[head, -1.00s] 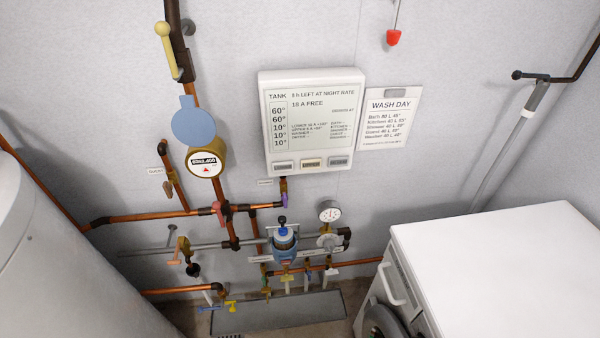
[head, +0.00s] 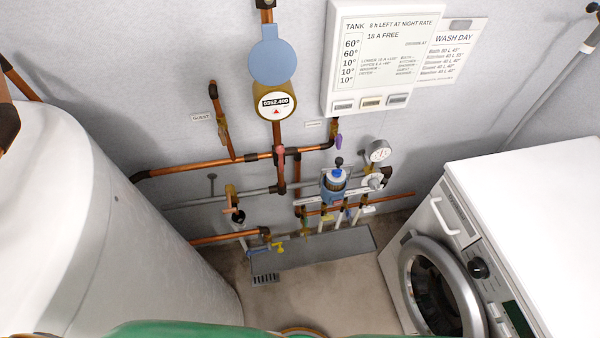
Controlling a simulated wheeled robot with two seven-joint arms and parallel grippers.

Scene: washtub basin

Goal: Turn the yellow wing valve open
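A small yellow wing handle (head: 278,247) shows in the head view, low on the pipework just above the grey floor trough. It sits at the right end of a short copper pipe (head: 232,237), beside a blue handle (head: 250,251). The yellow handle is small in the picture, and I cannot tell its exact angle. Neither my left nor my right gripper is in view, and nothing touches the handle.
A white tank (head: 150,240) stands close on the left, and a washing machine (head: 450,235) on the right. Between them lie bare floor and the grey trough (head: 335,250). Several other valves and a gauge (head: 378,151) crowd the wall. A green curved edge (head: 180,328) crosses the bottom.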

